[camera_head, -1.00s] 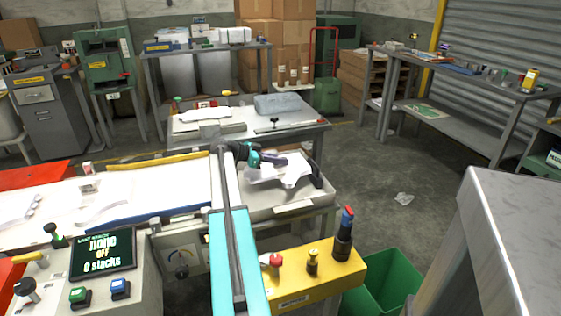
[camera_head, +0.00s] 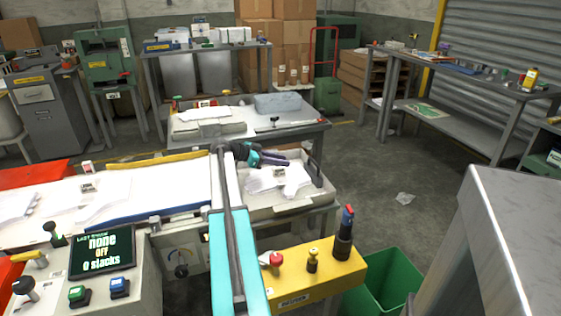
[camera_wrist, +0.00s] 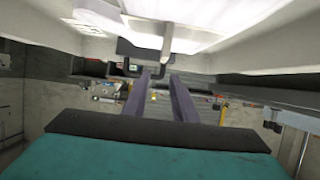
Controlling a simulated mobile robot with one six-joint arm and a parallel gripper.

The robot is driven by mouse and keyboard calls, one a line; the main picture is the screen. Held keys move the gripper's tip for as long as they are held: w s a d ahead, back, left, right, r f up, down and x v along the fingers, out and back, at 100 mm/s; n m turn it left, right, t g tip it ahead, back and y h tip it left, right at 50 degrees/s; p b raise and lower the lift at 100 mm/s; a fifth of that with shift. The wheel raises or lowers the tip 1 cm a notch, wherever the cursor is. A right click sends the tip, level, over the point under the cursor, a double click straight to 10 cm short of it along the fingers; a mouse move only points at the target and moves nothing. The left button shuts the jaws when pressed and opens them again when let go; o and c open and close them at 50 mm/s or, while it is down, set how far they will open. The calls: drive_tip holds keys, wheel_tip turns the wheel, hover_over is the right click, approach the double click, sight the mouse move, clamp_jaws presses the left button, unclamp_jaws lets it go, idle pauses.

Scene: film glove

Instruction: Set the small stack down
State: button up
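A small stack of white film gloves (camera_head: 278,181) lies crumpled in the shallow grey tray (camera_head: 285,212) at the end of the work table. My gripper (camera_head: 282,161) is just above and behind the stack in the head view, its purple fingers pointing right. In the wrist view the two fingers (camera_wrist: 160,98) stand apart with nothing visible between them. The gripper looks open and clear of the gloves.
A yellow box with knobs (camera_head: 317,274) stands in front of the tray, beside a green bin (camera_head: 385,282). A screen (camera_head: 102,252) reads "none", "OFF", "0 stacks". More white sheets (camera_head: 170,187) lie left of my arm. Behind is another table (camera_head: 300,133); open floor lies right.

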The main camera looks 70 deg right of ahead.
drive_tip(key=shift+r+p, duration=0.6)
drive_tip(key=shift+r, duration=0.05)
drive_tip(key=v, duration=1.2)
drive_tip(key=shift+f, duration=0.15)
drive_tip(key=shift+a, duration=0.1)
